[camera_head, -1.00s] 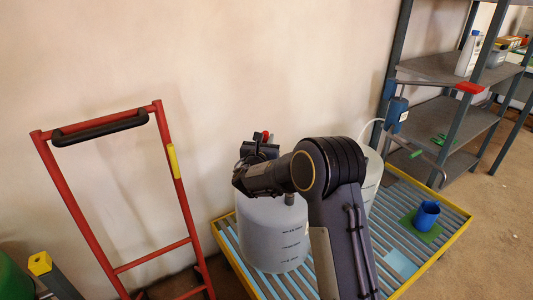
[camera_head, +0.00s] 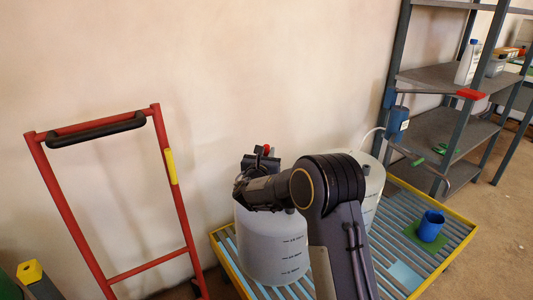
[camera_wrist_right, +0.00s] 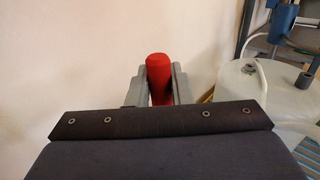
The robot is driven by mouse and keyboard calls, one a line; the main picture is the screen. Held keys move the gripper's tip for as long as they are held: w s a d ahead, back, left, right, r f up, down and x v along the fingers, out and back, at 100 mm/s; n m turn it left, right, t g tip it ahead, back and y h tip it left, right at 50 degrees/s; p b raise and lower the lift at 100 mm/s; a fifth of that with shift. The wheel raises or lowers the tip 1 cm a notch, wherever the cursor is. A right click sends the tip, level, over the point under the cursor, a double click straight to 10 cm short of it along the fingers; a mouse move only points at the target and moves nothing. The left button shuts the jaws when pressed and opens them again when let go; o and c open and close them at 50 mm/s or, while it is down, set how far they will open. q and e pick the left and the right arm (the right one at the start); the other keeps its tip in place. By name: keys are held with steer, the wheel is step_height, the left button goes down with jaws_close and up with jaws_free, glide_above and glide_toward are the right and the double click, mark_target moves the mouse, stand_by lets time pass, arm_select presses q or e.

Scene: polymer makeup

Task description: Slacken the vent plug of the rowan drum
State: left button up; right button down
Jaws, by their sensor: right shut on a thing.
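A pale translucent drum (camera_head: 268,248) with level marks stands on the slatted pallet by the wall. My right gripper (camera_head: 262,160) is over its top. In the right wrist view, the two grey fingers of this gripper (camera_wrist_right: 158,88) are shut on a red, round-ended plug (camera_wrist_right: 158,68), one finger on each side. The red plug also shows as a small tip above the gripper in the head view (camera_head: 267,149). My arm and gripper hide the drum's top, so where the plug meets it is hidden. No name is readable on the drum. My left gripper is not in view.
A second pale drum (camera_head: 372,181) stands behind my arm, with a blue pump (camera_head: 397,122) and hose. A blue cup (camera_head: 431,226) stands on a green mat on the yellow-edged pallet (camera_head: 452,254). A red hand truck (camera_head: 98,228) is at left, grey shelving (camera_head: 440,126) at right.

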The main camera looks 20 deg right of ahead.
steer(key=shift+f+b, duration=1.1)
steer(key=shift+f, duration=0.45)
steer(key=shift+b, duration=0.5)
stand_by(0.5)
steer(key=shift+f+b, duration=1.05)
steer(key=shift+f, duration=0.15)
stand_by(0.3)
steer(key=c, duration=1.2)
jaws_free()
steer(key=shift+c, duration=0.2)
steer(key=shift+p+v, duration=0.65)
steer(key=shift+v, duration=3.3)
